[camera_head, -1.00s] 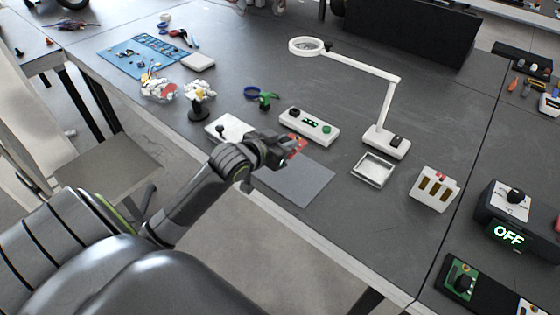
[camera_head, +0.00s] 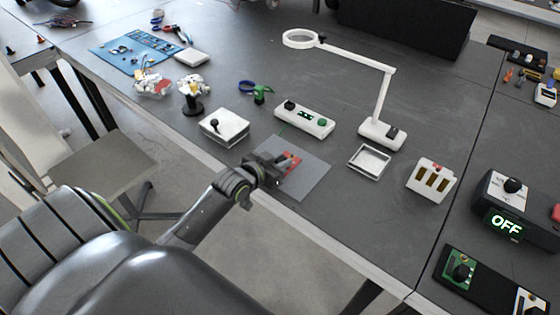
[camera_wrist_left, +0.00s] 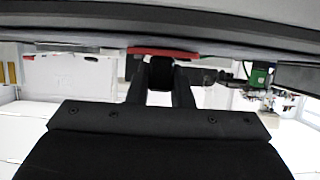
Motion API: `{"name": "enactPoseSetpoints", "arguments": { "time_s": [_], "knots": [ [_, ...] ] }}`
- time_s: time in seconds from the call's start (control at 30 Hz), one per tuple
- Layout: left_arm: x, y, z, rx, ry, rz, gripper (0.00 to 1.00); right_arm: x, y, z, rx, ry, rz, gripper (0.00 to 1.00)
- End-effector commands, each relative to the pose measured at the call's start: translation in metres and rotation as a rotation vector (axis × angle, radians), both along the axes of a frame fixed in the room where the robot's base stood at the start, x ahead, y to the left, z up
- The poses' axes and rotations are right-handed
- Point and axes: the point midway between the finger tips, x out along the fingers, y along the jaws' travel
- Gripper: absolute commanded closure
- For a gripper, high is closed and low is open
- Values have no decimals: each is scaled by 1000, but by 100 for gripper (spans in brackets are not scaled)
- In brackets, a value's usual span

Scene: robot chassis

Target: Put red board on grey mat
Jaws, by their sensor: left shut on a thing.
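The grey mat (camera_head: 312,183) lies flat on the dark table near its front edge. The red board (camera_head: 291,163) is at the mat's upper middle in the head view, held at the tips of my left gripper (camera_head: 283,166). The gripper is shut on it. In the left wrist view the red board (camera_wrist_left: 163,52) shows as a thin edge across the fingertips. I cannot tell whether the board touches the mat or hangs just above it. My right gripper is not in view.
A white box with a black knob (camera_head: 224,127) stands left of the mat. A white device (camera_head: 304,118) is behind it. A clear tray (camera_head: 369,160), magnifier lamp (camera_head: 382,130) and slotted white holder (camera_head: 431,180) are to the right. Table is free between mat and tray.

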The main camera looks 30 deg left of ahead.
Motion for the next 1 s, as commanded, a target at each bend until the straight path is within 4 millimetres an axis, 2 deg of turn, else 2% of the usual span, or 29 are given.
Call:
{"name": "enactPoseSetpoints", "arguments": {
  "time_s": [0.13,0.17,0.3,0.67,0.87,1.0],
  "knots": [
    [0,0,-4,0,-1,0,100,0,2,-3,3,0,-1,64],
    [0,0,-3,0,-1,0,77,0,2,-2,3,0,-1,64],
    [0,0,-2,0,0,0,59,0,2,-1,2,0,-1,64],
    [-1,0,2,2,0,-1,59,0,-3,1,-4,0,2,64],
    [-27,3,11,4,1,-1,59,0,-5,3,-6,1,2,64],
    [-54,5,23,4,2,-2,59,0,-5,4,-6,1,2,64]
  ]
}}
